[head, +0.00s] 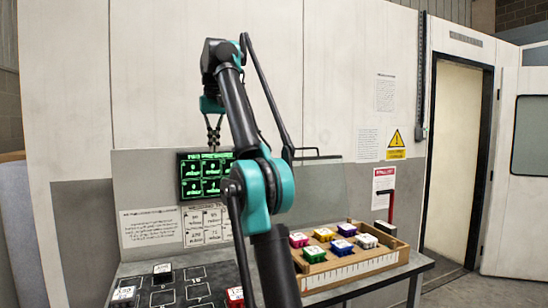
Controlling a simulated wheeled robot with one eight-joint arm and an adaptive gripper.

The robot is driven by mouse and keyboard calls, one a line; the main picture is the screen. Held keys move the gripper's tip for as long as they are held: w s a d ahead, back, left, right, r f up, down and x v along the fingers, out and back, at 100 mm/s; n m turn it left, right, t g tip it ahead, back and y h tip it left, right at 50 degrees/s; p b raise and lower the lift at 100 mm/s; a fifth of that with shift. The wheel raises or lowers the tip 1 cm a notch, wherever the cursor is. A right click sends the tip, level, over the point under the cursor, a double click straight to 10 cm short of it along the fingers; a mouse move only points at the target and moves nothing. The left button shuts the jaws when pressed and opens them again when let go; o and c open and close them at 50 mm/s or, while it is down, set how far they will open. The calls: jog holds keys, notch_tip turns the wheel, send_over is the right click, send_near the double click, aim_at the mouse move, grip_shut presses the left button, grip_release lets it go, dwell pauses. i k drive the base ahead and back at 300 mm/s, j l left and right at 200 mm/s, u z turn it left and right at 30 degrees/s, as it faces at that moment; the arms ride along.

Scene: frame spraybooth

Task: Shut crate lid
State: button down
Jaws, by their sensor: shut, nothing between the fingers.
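The wooden crate (352,273) stands at the right of the table, with several coloured blocks inside. A clear, greenish panel (322,190) that looks like its lid stands roughly upright behind the crate, so the crate is open on top. A thin dark handle (318,154) runs along the panel's top edge. My arm hides the panel's left part and the crate's left end.
A green-lit screen (206,176) and a paper chart (206,224) are behind the table. A dark marked board (180,290) with a few blocks lies at the left. A red upright bar (391,207) stands at the crate's back right. An open doorway (453,165) is further right.

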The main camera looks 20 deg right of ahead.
aim_at(308, 159)
jog(key=i+l, duration=0.35)
jog(key=l, duration=0.15)
jog(key=i+l, duration=0.35)
jog(key=l, duration=0.2)
jog(key=i+l, duration=0.4)
jog(key=l, duration=0.1)
